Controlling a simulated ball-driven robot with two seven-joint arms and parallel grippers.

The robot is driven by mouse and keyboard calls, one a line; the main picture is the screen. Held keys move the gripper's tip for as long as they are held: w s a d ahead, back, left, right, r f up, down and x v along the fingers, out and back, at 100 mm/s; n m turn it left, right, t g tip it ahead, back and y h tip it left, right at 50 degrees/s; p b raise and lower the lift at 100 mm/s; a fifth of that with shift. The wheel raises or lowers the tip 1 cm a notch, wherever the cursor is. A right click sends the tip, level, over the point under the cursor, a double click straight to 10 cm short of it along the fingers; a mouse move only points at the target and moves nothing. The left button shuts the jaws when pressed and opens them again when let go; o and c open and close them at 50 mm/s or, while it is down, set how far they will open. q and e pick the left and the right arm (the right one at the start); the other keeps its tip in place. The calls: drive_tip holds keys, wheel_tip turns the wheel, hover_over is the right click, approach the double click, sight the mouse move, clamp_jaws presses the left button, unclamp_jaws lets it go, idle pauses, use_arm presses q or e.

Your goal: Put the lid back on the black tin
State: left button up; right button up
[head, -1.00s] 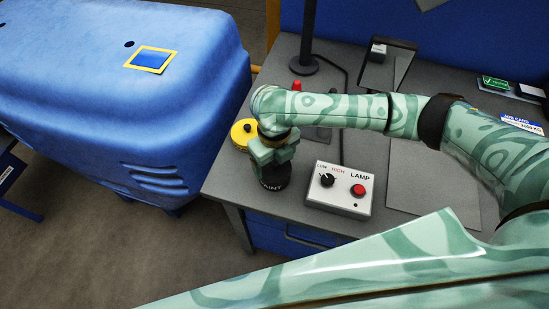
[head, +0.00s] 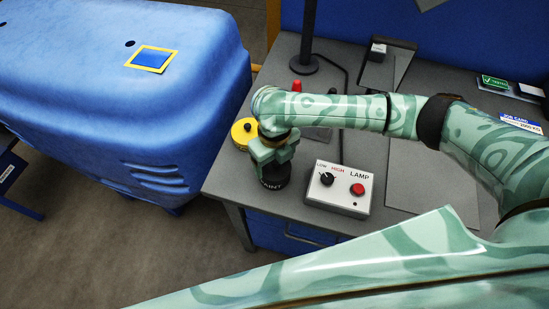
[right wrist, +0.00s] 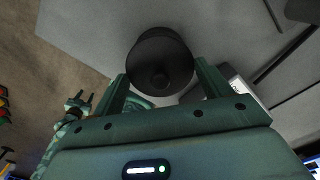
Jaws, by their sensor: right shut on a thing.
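The black tin (head: 274,182), with pale "PAINT" lettering, stands at the front left corner of the grey bench. My right gripper (head: 271,157) is directly above it, pointing down. In the right wrist view, a round black lid (right wrist: 160,80) with a small centre knob lies between the fingers of my right gripper (right wrist: 161,72), which is shut on its sides. A dark round body shows behind the lid. I cannot tell whether the lid is seated or just above the rim. My left gripper (right wrist: 78,102) shows small in the right wrist view, its fingers apart and empty.
A yellow round tin (head: 241,136) with a black knob stands just behind and left. A lamp control box (head: 338,188) is close on the right. A lamp post (head: 307,35) and red object (head: 296,86) stand behind. A blue machine housing (head: 110,90) is left.

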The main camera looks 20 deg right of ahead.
drive_tip(key=shift+p, duration=0.4)
idle(0.5)
drive_tip(key=o, duration=1)
wheel_tip(320, 180, up, 7)
drive_tip(key=p, duration=0.8)
